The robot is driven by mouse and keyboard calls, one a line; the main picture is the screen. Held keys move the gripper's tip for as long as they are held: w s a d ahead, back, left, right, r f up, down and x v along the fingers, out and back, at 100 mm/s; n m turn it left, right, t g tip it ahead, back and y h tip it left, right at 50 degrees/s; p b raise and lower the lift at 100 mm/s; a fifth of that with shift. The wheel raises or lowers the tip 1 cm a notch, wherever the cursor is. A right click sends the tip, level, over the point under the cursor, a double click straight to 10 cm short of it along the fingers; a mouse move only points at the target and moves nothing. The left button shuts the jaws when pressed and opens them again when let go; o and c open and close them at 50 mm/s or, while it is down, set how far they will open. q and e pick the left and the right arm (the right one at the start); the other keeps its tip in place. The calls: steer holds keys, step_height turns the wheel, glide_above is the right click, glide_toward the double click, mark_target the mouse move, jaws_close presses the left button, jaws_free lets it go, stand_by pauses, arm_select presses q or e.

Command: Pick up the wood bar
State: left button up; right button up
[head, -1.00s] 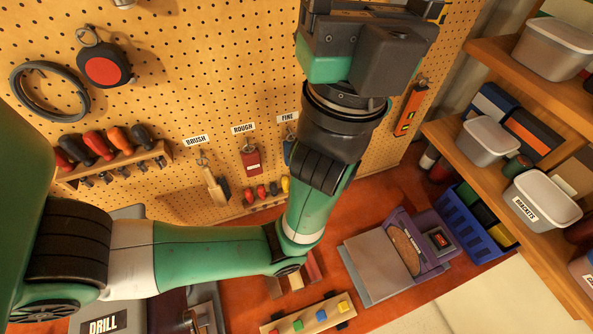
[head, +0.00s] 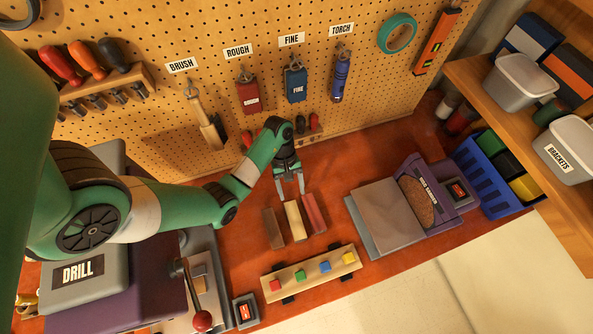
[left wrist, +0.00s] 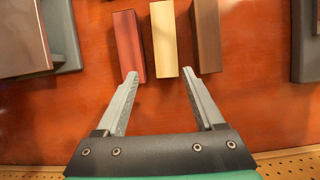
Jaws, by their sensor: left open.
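Three bars lie side by side on the red-brown bench: a brown bar (head: 272,228), a pale wood-coloured bar (head: 295,221) in the middle and a red bar (head: 314,213). My left gripper (head: 291,188) is open and empty, just behind the far end of the pale bar. In the left wrist view the pale bar (left wrist: 164,40) lies ahead, between the lines of the open fingertips (left wrist: 160,74). The red bar (left wrist: 128,43) is left of it there and the brown bar (left wrist: 206,40) right. My right gripper is not in view.
A wooden rack with coloured blocks (head: 294,275) lies in front of the bars. A sander (head: 390,218) stands to the right, a drill (head: 85,285) to the left. Behind rises a pegboard (head: 150,130) with hanging tools. Bare bench surrounds the bars.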

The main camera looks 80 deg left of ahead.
mark_target(293, 211)
arm_select(q)
steer(key=shift+s+f, duration=0.25)
steer(key=shift+s, duration=0.2)
steer(key=b+x, duration=0.6)
steer(key=shift+f, duration=0.3)
steer(key=x, duration=0.5)
steer(key=shift+s+b, duration=0.15)
steer(key=shift+b, duration=0.2)
jaws_close()
